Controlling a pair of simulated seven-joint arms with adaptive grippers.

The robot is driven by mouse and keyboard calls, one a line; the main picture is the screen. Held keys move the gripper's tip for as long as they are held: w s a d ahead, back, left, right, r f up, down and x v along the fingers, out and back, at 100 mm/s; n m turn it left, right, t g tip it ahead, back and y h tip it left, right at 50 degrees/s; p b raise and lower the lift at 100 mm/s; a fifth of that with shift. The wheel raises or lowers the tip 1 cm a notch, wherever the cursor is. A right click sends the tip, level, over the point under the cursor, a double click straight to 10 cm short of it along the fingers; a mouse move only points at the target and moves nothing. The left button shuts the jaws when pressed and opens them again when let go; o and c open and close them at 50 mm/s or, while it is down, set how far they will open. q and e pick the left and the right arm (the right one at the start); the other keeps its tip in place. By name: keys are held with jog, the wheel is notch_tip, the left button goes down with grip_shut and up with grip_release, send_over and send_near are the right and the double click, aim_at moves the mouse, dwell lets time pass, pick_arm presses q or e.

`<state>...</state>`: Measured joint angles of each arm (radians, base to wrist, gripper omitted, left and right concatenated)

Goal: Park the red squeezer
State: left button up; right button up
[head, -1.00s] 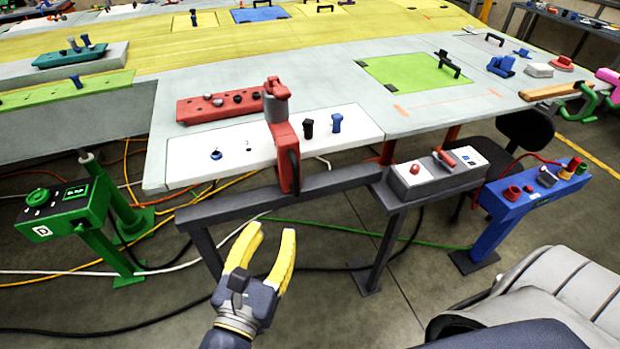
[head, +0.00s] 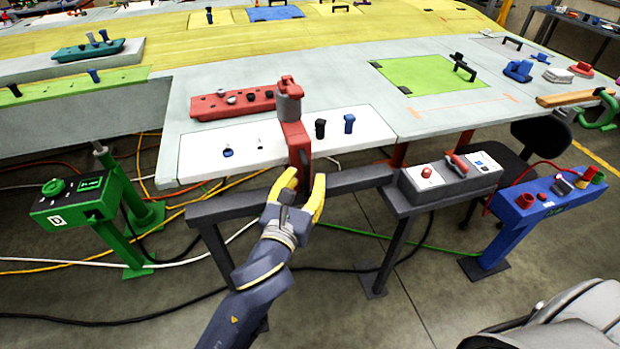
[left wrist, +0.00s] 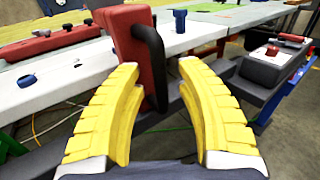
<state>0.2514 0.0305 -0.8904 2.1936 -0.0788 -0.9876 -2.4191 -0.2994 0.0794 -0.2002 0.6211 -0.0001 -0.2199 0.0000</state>
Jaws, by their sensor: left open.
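The red squeezer (head: 295,130) stands upright at the front edge of the white panel, above the dark rail. Its red body also shows in the left wrist view (left wrist: 130,47), with a black curved handle (left wrist: 151,62) on its near side. My left gripper (head: 304,183) is open, with yellow fingers, just in front of the squeezer's lower part. In the left wrist view the fingers (left wrist: 158,85) are spread to either side of the squeezer's lower end and handle. I cannot tell whether they touch it. My right gripper is not in view.
A dark rail (head: 345,182) runs below the panel edge. A grey control box (head: 450,178) stands right of it and a blue stand (head: 545,208) beyond. A red block with knobs (head: 232,103) lies behind the white panel (head: 200,158). Cables cross the floor.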

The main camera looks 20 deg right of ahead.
pick_arm(q)
jog(key=shift+w+d, duration=0.25)
jog(key=shift+w, duration=0.15)
jog(key=shift+o, duration=0.3)
grip_shut()
